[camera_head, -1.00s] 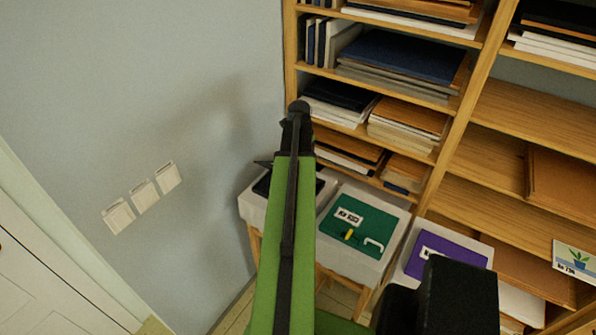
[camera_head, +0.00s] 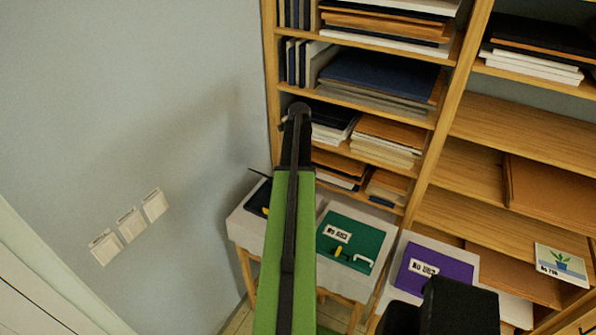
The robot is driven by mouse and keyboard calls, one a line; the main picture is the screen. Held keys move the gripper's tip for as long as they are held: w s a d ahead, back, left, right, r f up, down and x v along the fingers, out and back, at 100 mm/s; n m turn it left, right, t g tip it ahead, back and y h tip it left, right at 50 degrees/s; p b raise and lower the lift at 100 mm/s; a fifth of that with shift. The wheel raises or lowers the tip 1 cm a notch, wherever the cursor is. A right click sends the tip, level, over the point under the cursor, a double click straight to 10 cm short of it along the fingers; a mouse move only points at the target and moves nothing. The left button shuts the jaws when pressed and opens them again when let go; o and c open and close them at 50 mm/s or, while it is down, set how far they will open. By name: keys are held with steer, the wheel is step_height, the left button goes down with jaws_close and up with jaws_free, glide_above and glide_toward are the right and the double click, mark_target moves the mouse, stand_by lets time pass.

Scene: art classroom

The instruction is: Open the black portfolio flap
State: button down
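The black portfolio (camera_head: 256,198) lies on the leftmost pale stand, at the wall. My arm's green link covers most of it. Only its left part shows, with a small yellow piece at the edge of my arm. Its label and handle are hidden, and I cannot tell how its flap stands. A thin dark piece (camera_head: 260,173) juts out left of my arm just above the portfolio. I cannot tell whether it is part of my gripper or of the flap. The rest of my gripper is hidden behind my arm.
A green portfolio (camera_head: 348,243) with a label, yellow piece and white handle lies on the middle stand. A purple portfolio (camera_head: 432,269) lies further right. A wooden shelf (camera_head: 420,190) with stacked boards stands behind. Wall switches (camera_head: 130,224) are at left.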

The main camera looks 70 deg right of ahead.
steer(key=shift+w, duration=0.1)
stand_by(0.8)
steer(key=c, duration=1.5)
jaws_free()
steer(key=r+p, duration=0.7)
steer(key=shift+d+r, duration=0.25)
